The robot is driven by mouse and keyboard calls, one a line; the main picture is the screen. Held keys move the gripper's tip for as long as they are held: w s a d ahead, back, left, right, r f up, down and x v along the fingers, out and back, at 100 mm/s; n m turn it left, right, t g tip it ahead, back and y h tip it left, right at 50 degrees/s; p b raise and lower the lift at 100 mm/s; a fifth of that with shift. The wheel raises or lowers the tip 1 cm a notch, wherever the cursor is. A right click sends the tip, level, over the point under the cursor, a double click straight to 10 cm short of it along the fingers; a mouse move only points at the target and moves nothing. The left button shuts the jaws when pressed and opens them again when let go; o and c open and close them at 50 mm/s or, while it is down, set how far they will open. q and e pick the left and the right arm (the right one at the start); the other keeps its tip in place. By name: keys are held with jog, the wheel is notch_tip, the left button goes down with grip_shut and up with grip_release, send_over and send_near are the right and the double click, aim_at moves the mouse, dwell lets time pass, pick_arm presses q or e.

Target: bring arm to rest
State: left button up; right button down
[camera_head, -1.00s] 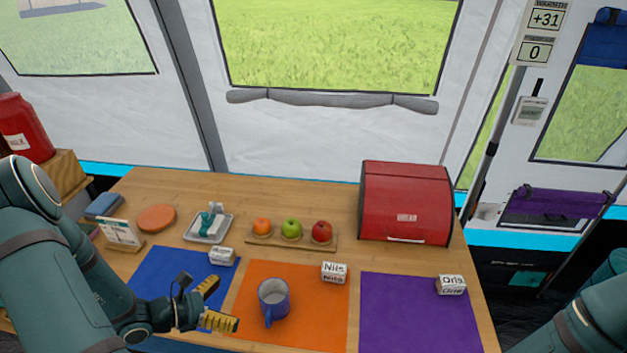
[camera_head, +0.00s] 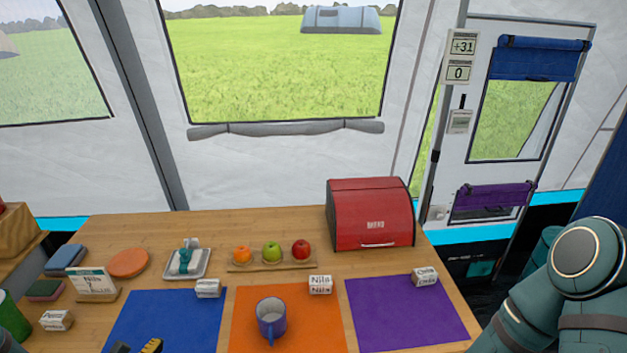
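My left gripper shows only as a small yellow and dark tip (camera_head: 150,346) at the bottom edge, over the front of the blue mat (camera_head: 165,312). Most of it is cut off, so its opening cannot be judged. My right arm (camera_head: 575,290) comes in at the right edge, bent, beside the table; its gripper is out of view. A blue-purple mug (camera_head: 271,318) stands upright on the orange mat (camera_head: 300,338), to the right of the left gripper tip and apart from it.
The wooden table (camera_head: 130,229) also holds a red bread box (camera_head: 370,215), a fruit board (camera_head: 271,265), a small tray (camera_head: 187,264), an orange disc (camera_head: 128,263) and a purple mat (camera_head: 405,312). White name blocks stand at the mats' back edges. A green cylinder (camera_head: 12,320) is at the left.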

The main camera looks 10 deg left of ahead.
pick_arm(q)
jog(key=s+d+f+m+g, duration=0.4)
jog(key=d+m+g, duration=0.2)
jog(key=d+m, duration=0.15)
jog(key=s+d+f+m+g, duration=0.35)
jog(key=d+m+g, duration=0.25)
jog(key=d, duration=0.2)
jog(key=w+d+f+m+t+y, duration=0.2)
jog(key=w+d+f+m+y, duration=0.1)
jog(key=d+m, duration=0.6)
jog(key=w+m+y, duration=0.1)
jog(key=w+m, duration=0.1)
jog(key=m, duration=0.2)
jog(key=shift+w+m+t+y, duration=0.3)
jog(key=shift+m+t, duration=0.05)
jog(key=shift+t, duration=0.05)
